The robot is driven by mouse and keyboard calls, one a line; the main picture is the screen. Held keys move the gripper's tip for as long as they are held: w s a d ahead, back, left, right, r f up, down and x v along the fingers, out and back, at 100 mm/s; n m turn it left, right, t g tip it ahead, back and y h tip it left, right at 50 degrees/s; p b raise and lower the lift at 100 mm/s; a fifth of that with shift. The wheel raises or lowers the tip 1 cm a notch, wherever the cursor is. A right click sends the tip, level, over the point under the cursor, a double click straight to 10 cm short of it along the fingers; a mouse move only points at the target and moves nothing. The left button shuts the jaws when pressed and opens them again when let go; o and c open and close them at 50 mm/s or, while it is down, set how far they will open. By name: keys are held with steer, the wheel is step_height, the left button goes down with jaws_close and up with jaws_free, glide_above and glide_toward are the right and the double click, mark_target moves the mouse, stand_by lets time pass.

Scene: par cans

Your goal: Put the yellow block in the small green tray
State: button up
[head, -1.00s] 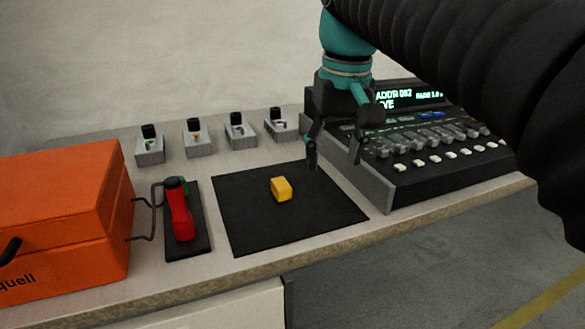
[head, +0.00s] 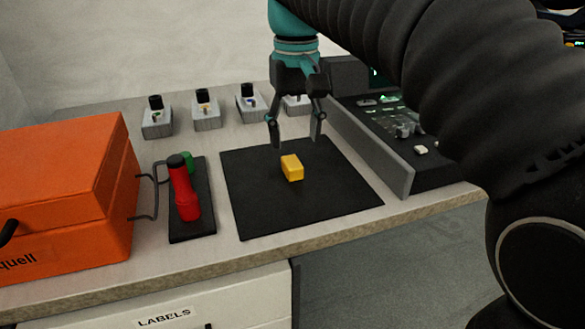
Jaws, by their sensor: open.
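The yellow block (head: 292,168) lies on a black square mat (head: 265,217) on the worktop. My gripper (head: 294,138) is open and empty, pointing down, with its two fingers apart. In the picture its fingertips are just above the block, towards its far side. They do not appear to touch it. I cannot make out a small green tray in this view.
A red cylindrical tool (head: 184,190) and a green item (head: 188,161) are on a dark pad left of the mat. An orange case (head: 60,190) stands at far left. Several grey holders (head: 206,117) line the back. A lighting console (head: 365,145) stands right of the mat.

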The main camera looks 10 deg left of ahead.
mark_target(293, 164)
steer(key=shift+w+a+f+b, duration=0.1)
steer(key=shift+f+b, duration=0.1)
steer(key=shift+f, duration=1.35)
steer(key=shift+a+f+b, duration=0.1)
steer(key=shift+f+b, duration=0.1)
steer(key=shift+f, duration=1.35)
jaws_close()
